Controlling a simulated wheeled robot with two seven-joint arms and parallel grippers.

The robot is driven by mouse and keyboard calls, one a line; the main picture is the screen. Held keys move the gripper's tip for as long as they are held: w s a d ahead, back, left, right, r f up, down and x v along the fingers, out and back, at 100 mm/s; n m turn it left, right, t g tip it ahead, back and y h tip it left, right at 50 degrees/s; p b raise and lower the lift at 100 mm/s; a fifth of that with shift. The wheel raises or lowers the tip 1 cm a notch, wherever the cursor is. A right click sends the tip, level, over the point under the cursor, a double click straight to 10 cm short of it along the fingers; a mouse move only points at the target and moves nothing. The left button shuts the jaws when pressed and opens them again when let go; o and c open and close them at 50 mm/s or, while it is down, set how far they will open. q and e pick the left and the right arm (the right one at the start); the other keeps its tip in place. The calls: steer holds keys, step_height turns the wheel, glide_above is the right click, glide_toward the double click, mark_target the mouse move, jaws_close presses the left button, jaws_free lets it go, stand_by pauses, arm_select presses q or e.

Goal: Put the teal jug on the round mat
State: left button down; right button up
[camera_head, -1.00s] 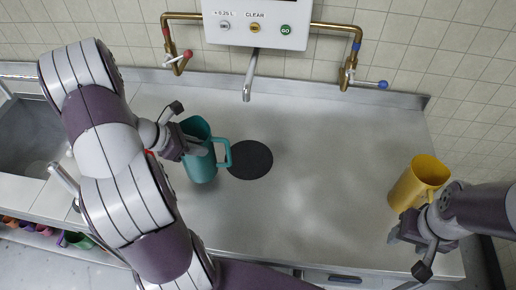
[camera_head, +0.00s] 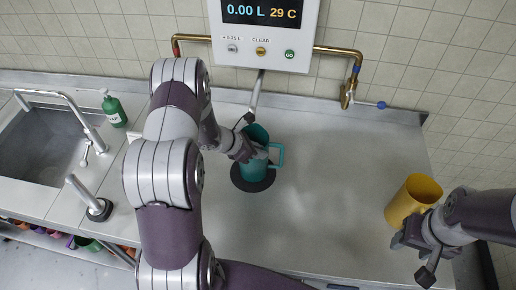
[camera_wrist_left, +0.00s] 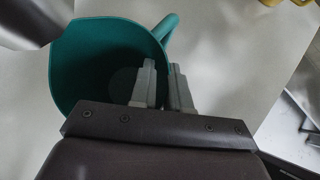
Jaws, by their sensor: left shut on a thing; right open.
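The teal jug (camera_head: 256,165) stands upright over the round dark mat (camera_head: 250,187), which shows around its lower part. I cannot tell if its base touches the mat. My left gripper (camera_head: 258,152) is shut on the jug's wall. In the left wrist view the gripper (camera_wrist_left: 165,78) has one finger inside the teal jug (camera_wrist_left: 90,60) and one outside, close to the handle. My right gripper (camera_head: 410,233) is open, just in front of a yellow jug (camera_head: 414,196) at the right.
A dispenser panel (camera_head: 262,40) with a spout (camera_head: 256,95) hangs behind the mat. Brass pipes (camera_head: 345,65) flank it. A sink (camera_head: 45,145), a tap and a green bottle (camera_head: 114,110) are at the left. The counter (camera_head: 325,160) between mat and yellow jug is clear.

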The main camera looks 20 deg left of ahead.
arm_select(q)
steer(key=c, duration=1.5)
jaws_free()
steer(key=shift+f, duration=0.1)
steer(key=o, duration=0.4)
steer(key=shift+s, duration=0.1)
